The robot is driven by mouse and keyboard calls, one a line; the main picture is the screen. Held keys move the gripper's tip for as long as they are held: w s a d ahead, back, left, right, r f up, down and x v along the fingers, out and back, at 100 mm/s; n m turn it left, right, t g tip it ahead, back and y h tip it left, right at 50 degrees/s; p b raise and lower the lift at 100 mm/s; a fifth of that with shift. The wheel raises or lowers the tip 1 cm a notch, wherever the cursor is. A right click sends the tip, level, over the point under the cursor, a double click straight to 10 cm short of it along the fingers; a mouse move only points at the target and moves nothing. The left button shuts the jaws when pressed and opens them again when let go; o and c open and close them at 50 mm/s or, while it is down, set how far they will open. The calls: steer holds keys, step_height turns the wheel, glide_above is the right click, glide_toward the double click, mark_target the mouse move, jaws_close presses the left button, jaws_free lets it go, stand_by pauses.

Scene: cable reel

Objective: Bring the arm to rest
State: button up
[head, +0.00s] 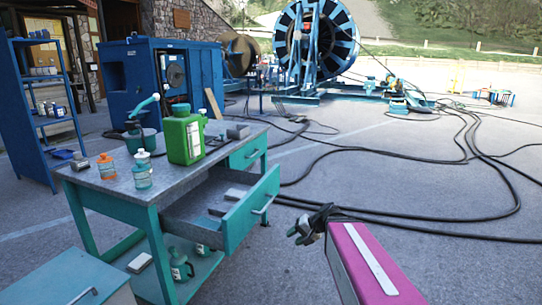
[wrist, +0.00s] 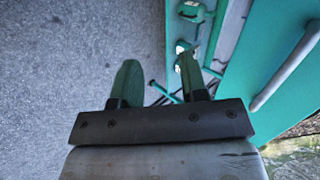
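My gripper (head: 306,228) is in front of and to the right of the open drawer, in free air. In the wrist view my gripper (wrist: 158,82) has its two green-tipped fingers apart with nothing between them. My pink arm link reaches in from the bottom of the head view.
Black cables (head: 400,218) lie on the ground behind my gripper. A large blue cable reel (head: 316,38) stands farther back.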

steer(key=s+d+f+n+g+h, duration=0.2)
steer(key=s+d+f+h, duration=0.3)
steer(key=d+f+h, duration=0.3)
steer(key=shift+s+d+h, duration=0.25)
steer(key=shift+d+h, duration=0.15)
steer(key=shift+d, duration=0.1)
